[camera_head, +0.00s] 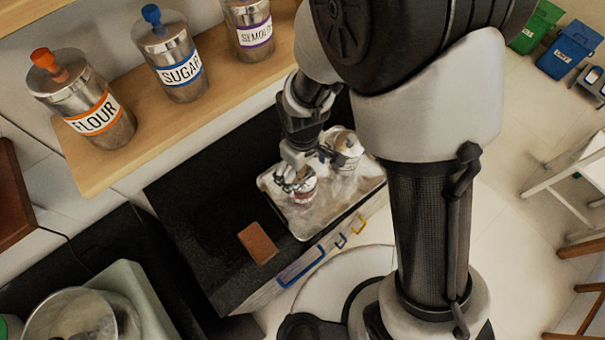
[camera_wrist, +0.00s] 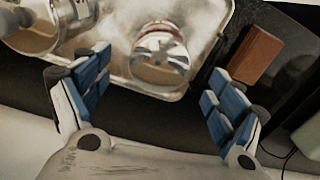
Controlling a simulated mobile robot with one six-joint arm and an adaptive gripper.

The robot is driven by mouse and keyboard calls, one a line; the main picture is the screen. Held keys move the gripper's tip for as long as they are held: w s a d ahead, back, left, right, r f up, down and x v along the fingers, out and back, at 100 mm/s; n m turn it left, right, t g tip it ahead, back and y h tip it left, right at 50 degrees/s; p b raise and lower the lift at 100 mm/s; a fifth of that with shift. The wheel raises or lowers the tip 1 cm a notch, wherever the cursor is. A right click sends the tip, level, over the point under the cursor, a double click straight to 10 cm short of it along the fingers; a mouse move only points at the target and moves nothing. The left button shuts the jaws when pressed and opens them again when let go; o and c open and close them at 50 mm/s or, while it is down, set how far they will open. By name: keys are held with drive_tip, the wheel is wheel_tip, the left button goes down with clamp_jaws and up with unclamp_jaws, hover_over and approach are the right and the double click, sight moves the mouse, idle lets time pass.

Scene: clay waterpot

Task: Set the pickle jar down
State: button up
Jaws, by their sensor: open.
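A jar with a shiny lid and brownish sides, which I take for the pickle jar (camera_wrist: 162,62), stands on the pale tray (camera_wrist: 219,38) near its edge in the wrist view. Its label cannot be read. My gripper (camera_wrist: 157,92) is open, with its blue-padded fingers spread wide and the jar ahead of the gap between them, clear of both. In the head view my gripper (camera_head: 297,180) is low over the left part of the tray (camera_head: 345,208), and it partly hides the jar (camera_head: 304,197).
A second jar (camera_head: 344,146) stands at the tray's back. A brown block (camera_head: 257,243) lies left of the tray on the black counter (camera_head: 200,215). Flour (camera_head: 85,98), sugar (camera_head: 172,58) and semolina (camera_head: 249,23) canisters stand on a wooden shelf. Bare counter lies around the block.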

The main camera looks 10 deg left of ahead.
drive_tip(key=shift+r+p, duration=0.3)
drive_tip(key=shift+r, duration=1.45)
drive_tip(key=s+d+r+m+t, duration=0.15)
drive_tip(key=d+r+m, duration=0.25)
drive_tip(key=d+r, duration=0.45)
drive_tip(key=d+r+m+t, duration=0.25)
drive_tip(key=d+r, duration=0.35)
drive_tip(key=r, duration=0.5)
drive_tip(key=s+d+r+m, duration=0.5)
drive_tip(key=s+d, duration=0.1)
drive_tip(key=s, duration=0.1)
drive_tip(key=shift+s+t, duration=0.3)
drive_tip(key=shift+s, duration=0.1)
drive_tip(key=shift+d, duration=0.1)
wheel_tip(320, 180, down, 3)
drive_tip(key=b, duration=0.3)
drive_tip(key=shift+r, duration=0.1)
